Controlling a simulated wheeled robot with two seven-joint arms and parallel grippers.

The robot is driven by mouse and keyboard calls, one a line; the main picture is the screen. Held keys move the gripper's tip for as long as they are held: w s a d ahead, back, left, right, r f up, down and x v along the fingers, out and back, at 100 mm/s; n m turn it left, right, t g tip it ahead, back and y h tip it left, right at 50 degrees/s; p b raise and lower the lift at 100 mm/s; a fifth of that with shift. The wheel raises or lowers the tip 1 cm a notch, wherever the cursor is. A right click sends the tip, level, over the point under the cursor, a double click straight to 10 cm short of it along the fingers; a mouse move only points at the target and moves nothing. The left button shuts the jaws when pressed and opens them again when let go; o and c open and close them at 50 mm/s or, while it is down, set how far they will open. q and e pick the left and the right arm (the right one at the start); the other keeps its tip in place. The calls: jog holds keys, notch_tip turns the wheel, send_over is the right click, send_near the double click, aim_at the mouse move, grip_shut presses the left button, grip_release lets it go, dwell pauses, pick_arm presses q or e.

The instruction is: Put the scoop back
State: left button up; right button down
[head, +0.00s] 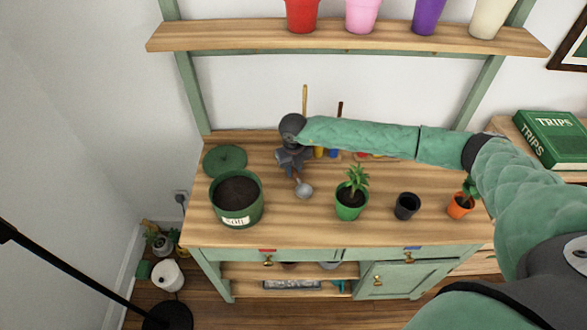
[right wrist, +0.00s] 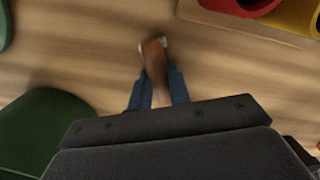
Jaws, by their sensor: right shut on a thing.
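The scoop (head: 304,191) has a grey metal head and a brown wooden handle. My right gripper (head: 291,168) is shut on the handle above the wooden bench top, left of the middle. The scoop's head hangs below the fingers, low over or on the bench; I cannot tell if it touches. In the right wrist view the brown handle (right wrist: 155,65) shows between the blue fingertips (right wrist: 158,90). Coloured holders stand at the back of the bench, among them a yellow one (head: 319,153) and a blue one (head: 333,154), partly hidden by my arm. My left gripper is out of view.
A green soil pot (head: 236,216) stands left of the scoop, with its green lid (head: 225,159) behind it. A potted plant (head: 351,206), a black pot (head: 406,207) and an orange pot (head: 460,209) stand to the right. A shelf (head: 345,37) with coloured pots hangs above.

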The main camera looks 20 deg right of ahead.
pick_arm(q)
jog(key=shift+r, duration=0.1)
pick_arm(e)
jog(key=shift+f, duration=0.1)
jog(key=c, duration=1.3)
grip_release()
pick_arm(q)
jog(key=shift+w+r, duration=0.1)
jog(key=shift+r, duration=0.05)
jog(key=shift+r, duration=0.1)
pick_arm(e)
jog(key=shift+r, duration=0.45)
pick_arm(q)
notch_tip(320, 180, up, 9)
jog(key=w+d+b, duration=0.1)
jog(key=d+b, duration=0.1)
jog(key=b, duration=0.2)
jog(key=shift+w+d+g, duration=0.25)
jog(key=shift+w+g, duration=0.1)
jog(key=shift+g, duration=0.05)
pick_arm(e)
notch_tip(320, 180, up, 11)
jog(key=shift+r, duration=0.15)
